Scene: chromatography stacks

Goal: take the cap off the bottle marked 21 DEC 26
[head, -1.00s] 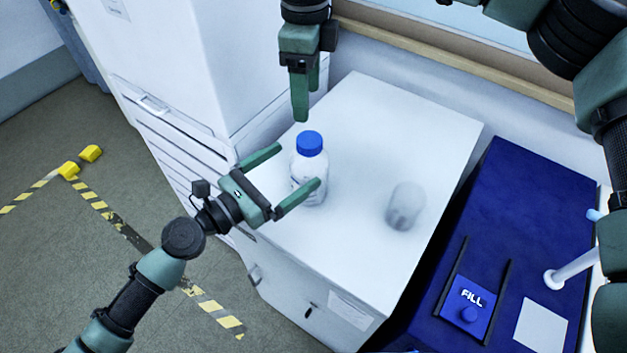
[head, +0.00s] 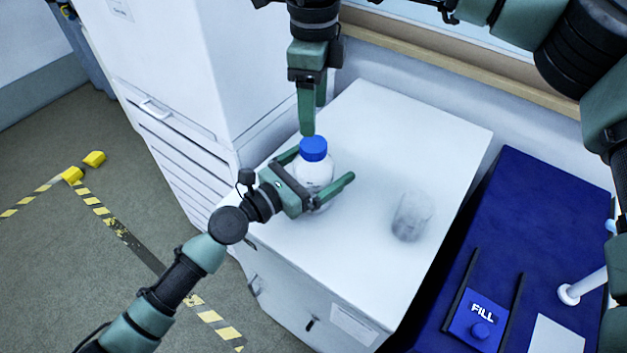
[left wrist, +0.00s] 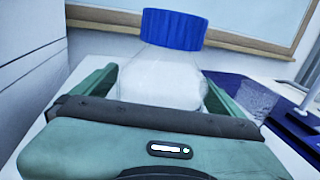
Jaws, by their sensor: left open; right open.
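A clear bottle (head: 318,172) with white contents and a blue cap (head: 313,148) stands upright on the white cabinet top. The cap is on the bottle. No date can be read on it. My left gripper (head: 325,168) is open, with its fingers on either side of the bottle body. In the left wrist view the bottle (left wrist: 160,82) and blue cap (left wrist: 174,29) rise between its spread fingers. My right gripper (head: 312,132) points down just above and behind the cap. It is open, one finger largely hiding the other; whether it touches the cap is unclear.
A clear beaker (head: 411,217) stands right of the bottle on the white cabinet top (head: 400,140). A blue bench (head: 540,220) with a FILL button (head: 481,331) lies further right. A tall white unit (head: 170,70) rises behind left. The cabinet top between bottle and beaker is clear.

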